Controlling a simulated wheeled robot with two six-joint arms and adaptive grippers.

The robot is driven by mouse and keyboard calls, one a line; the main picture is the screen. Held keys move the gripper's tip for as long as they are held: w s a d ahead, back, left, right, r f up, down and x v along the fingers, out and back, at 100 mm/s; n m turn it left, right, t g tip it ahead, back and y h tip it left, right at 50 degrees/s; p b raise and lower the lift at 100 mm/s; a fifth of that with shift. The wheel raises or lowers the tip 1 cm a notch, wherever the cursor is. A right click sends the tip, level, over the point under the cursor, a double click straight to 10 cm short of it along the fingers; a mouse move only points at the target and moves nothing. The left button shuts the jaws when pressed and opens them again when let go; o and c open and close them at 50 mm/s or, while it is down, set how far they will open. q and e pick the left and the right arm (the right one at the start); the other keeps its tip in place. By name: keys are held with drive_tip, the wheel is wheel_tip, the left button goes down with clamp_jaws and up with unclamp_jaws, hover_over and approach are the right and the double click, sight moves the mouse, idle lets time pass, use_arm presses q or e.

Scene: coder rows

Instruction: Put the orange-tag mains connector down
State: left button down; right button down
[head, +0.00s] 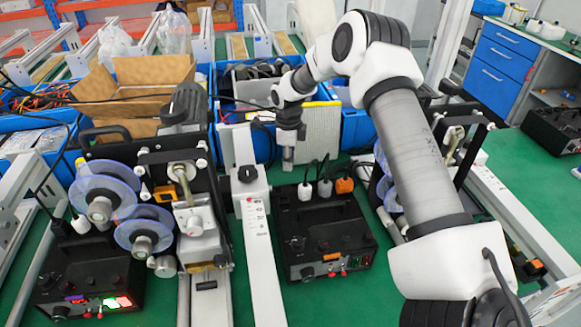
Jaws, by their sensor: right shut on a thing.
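My right arm comes in from the right, and my right gripper (288,157) points down above the green bench, just behind the black box unit (325,240). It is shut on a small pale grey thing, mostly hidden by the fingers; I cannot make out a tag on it. An orange connector (344,186) stands at the back edge of the black unit, apart from my gripper and to its right. My left gripper is not in view.
A coder machine with clear blue reels (98,197) stands at left, above another black unit (88,280). A white rail (262,240) runs just left of the middle unit. Blue bins (250,75) and a cardboard box (130,85) stand behind. Some green bench (280,177) is bare below my gripper.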

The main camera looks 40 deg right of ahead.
sight(289, 182)
wheel_tip(289, 182, down, 4)
drive_tip(key=shift+s+d+r, duration=0.1)
drive_tip(key=shift+s, duration=0.05)
drive_tip(key=shift+f, duration=0.35)
drive_tip(key=shift+f, duration=0.3)
drive_tip(key=c, duration=0.9)
unclamp_jaws()
wheel_tip(289, 182, up, 13)
drive_tip(key=shift+r+b, duration=0.1)
drive_tip(key=shift+b, duration=0.65)
